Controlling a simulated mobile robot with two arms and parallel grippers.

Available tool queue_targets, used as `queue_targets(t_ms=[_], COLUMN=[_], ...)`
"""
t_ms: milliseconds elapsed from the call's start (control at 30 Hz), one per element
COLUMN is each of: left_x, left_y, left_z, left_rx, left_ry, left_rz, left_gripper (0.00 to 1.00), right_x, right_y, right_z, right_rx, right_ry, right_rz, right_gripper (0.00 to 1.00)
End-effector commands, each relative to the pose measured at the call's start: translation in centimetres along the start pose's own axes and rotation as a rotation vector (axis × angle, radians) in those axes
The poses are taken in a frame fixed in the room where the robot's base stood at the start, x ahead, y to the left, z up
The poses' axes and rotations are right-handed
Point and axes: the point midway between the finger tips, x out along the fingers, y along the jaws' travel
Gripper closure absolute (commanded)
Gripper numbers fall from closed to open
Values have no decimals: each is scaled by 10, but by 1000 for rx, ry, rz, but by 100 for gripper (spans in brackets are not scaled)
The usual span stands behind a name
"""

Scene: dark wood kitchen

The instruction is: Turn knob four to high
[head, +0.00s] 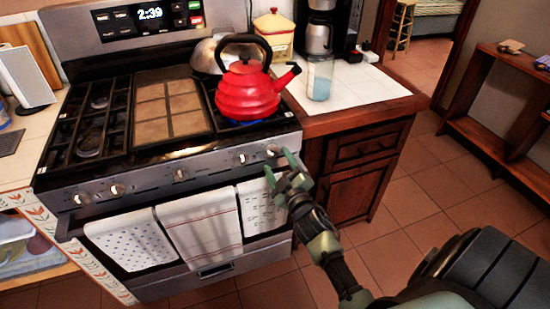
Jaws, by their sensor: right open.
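The stove's front panel (150,180) carries several silver knobs in a row. The rightmost knob (272,151) is just beyond my right gripper. The knob second from the right (242,159), fourth counting from the left, is a little to the left of the gripper. My right gripper (281,169) has its green fingers spread, with nothing between them, in front of the right end of the panel. I cannot tell whether a finger touches the rightmost knob. The knob markings are too small to read. My left gripper is out of view.
A red kettle (246,92) stands on the right front burner, with a blue flame (241,123) under it. Towels (200,225) hang from the oven handle below the knobs. A wooden cabinet (355,165) stands right of the stove. The tiled floor (410,205) is clear.

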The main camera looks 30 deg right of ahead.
Motion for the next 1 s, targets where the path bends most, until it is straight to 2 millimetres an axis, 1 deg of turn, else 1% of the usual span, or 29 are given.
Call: queue_targets(t_ms=[33, 100, 200, 300, 433, 900, 1000], left_x=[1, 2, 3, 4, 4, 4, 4], left_y=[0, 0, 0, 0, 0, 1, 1], left_z=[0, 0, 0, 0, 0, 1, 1], left_rx=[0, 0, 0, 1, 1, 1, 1], left_ry=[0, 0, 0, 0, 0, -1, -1], left_rz=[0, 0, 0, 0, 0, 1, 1], left_gripper=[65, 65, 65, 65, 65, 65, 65], right_x=[-11, -23, -36, -44, -47, -47, -50], right_y=[-2, -2, -2, -1, 0, 0, -1], right_z=[2, 1, 1, 1, 0, 0, 3], right_rx=[1, 2, 3, 2, 2, 3, 19], right_ry=[-2, -2, -2, -1, 0, -1, -30], right_rz=[-2, -2, -1, -1, 0, -1, -8], right_gripper=[36, 36, 36, 36, 36, 36, 36])
